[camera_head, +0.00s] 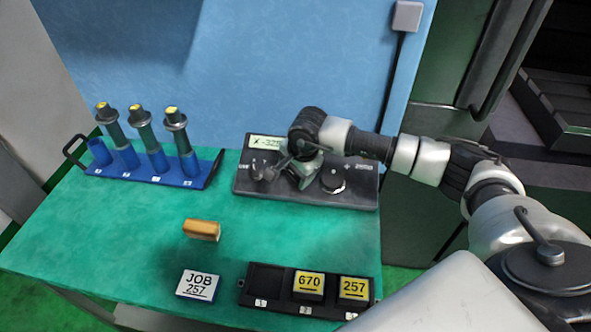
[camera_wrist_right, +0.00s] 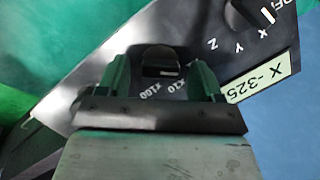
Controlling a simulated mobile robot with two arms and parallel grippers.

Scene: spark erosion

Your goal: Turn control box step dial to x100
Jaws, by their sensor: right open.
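The dark control box (camera_head: 355,195) lies on the green table, with a display reading X -325. Its step dial (camera_wrist_right: 160,58) is a black knob with x10 and x100 printed beside it in the right wrist view. My right gripper (camera_wrist_right: 162,82) is open, with one finger on each side of the step dial; contact is not clear. In the head view my right gripper (camera_head: 300,172) reaches over the middle of the box and hides this dial. I cannot tell which mark the dial points to. My left gripper is not in view.
The axis selector (camera_head: 262,170) is left of my gripper and a round handwheel (camera_head: 333,180) right of it. A blue rack (camera_head: 150,178) with several holders stands at the left.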

